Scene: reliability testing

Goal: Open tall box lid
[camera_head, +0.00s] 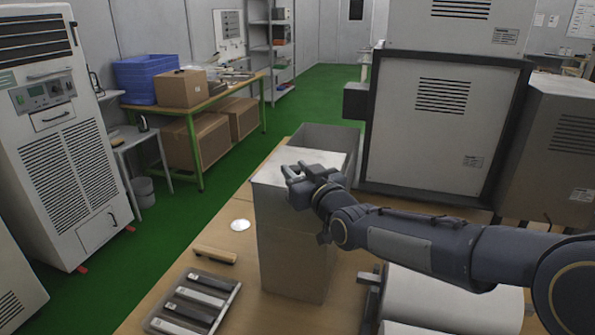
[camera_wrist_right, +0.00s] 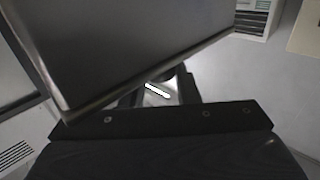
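The tall box (camera_head: 291,262) stands upright on the wooden table, with plain grey-brown sides. Its pale lid (camera_head: 268,176) looks flat across the top in the head view. My right gripper (camera_head: 297,172) is at the top of the box, over the lid, and covers its right part. In the right wrist view the fingers (camera_wrist_right: 160,92) show apart, with a bright patch between them. A large dark grey panel (camera_wrist_right: 150,45) fills the upper left there; I cannot tell which face it is. Contact with the lid is unclear. My left gripper is not in view.
A grey open-topped container (camera_head: 325,137) stands just behind the box. White cylinders (camera_head: 452,301) lie right, under my arm. A large grey cabinet (camera_head: 440,130) stands behind.

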